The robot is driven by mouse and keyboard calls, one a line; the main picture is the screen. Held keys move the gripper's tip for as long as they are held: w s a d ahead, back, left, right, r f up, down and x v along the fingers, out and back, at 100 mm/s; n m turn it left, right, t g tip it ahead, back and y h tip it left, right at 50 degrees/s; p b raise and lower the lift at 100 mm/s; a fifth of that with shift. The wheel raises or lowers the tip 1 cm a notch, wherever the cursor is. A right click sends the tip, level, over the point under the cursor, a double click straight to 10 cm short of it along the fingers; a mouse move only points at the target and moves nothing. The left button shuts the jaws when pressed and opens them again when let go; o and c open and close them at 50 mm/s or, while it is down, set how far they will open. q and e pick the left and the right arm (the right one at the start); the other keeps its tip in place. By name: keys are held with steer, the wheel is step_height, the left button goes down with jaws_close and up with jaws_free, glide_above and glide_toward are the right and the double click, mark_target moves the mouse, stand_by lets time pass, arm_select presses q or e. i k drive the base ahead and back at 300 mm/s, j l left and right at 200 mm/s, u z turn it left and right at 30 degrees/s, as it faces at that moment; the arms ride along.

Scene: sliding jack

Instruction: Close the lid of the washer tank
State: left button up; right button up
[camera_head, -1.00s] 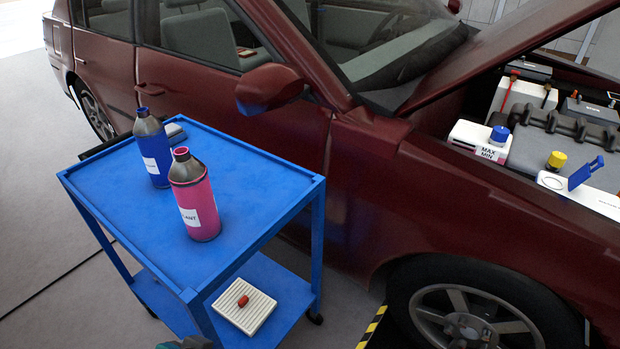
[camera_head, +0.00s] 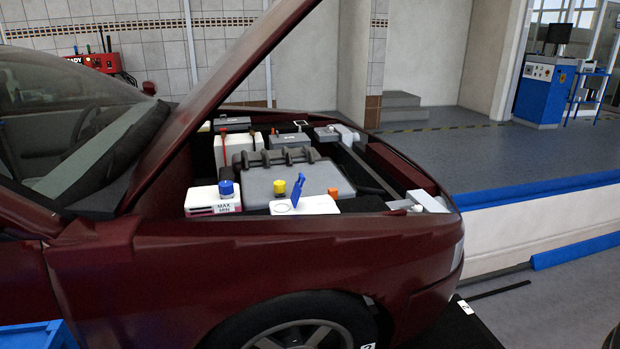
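The washer tank (camera_head: 318,205) is a white reservoir at the near edge of the open engine bay, with a round filler opening on top. Its blue lid (camera_head: 297,192) stands up, tilted open, at the right of the opening. Neither of my grippers shows clearly in the head view. A small dark shape sits at the bottom right corner, and I cannot tell what it is.
A white MAX/MIN tank with a blue cap (camera_head: 227,188) stands to the left. A yellow cap (camera_head: 279,187) is just behind the lid. The raised hood (camera_head: 225,85) slants over the bay's left side. A blue cart (camera_head: 38,336) shows at bottom left.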

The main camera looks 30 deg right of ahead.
mark_target(297, 190)
steer(key=z, duration=1)
steer(key=i+u, duration=0.1)
